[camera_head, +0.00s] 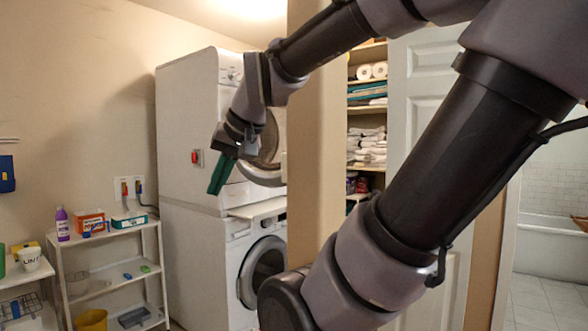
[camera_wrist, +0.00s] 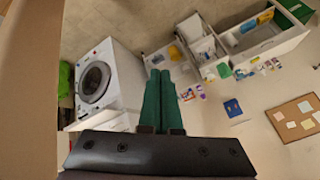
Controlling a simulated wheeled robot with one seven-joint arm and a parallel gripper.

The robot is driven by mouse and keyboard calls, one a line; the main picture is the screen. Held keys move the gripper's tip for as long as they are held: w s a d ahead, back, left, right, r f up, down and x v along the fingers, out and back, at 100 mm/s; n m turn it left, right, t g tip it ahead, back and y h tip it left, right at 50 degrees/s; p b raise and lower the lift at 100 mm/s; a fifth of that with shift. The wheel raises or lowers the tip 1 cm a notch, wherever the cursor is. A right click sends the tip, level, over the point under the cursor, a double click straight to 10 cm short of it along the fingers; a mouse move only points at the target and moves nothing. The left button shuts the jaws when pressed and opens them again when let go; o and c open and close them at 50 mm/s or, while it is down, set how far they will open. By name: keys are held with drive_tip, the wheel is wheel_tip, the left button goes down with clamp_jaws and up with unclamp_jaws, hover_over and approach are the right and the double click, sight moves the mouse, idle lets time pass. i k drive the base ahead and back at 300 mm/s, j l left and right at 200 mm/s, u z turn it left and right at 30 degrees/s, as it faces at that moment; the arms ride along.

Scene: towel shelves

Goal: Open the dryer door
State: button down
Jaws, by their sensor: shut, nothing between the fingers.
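The white dryer (camera_head: 229,75) stands stacked on top of the washer (camera_head: 238,255) in the head view. Its round door (camera_head: 262,178) is partly hidden behind my wrist and forearm. The lower rim of the door shows just right of my gripper; I cannot tell whether the door is ajar. My gripper (camera_head: 215,188) is shut and empty, its green fingers pointing down in front of the dryer's left front edge. In the wrist view the two green fingers of my gripper (camera_wrist: 160,76) lie side by side. A white machine with a round dark door (camera_wrist: 92,82) is left of them.
A low white shelf (camera_head: 108,235) with a purple bottle (camera_head: 62,223) and boxes stands left of the machines. A wall edge (camera_head: 315,130) and towel shelves (camera_head: 367,125) are to the right. A red switch (camera_head: 197,157) is on the dryer's side.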

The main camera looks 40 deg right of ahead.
sight(270, 175)
drive_tip(key=k+l, duration=0.15)
drive_tip(key=l, duration=0.25)
drive_tip(key=k+l, duration=0.1)
drive_tip(key=l, duration=0.3)
drive_tip(key=k+l+u, duration=0.1)
drive_tip(key=l, duration=0.3)
drive_tip(key=k+l, duration=0.2)
drive_tip(key=l, duration=0.2)
drive_tip(key=k+l+u, duration=0.1)
drive_tip(key=l, duration=0.3)
drive_tip(key=i+l, duration=0.1)
drive_tip(key=l, duration=0.4)
drive_tip(key=i+l+u, duration=0.1)
drive_tip(key=l, duration=0.4)
drive_tip(key=i+l, duration=0.1)
drive_tip(key=l, duration=0.45)
drive_tip(key=i+l+u, duration=0.1)
drive_tip(key=l, duration=0.4)
drive_tip(key=i+l, duration=0.45)
drive_tip(key=i+l+u, duration=0.15)
drive_tip(key=i+l, duration=0.35)
drive_tip(key=l, duration=0.2)
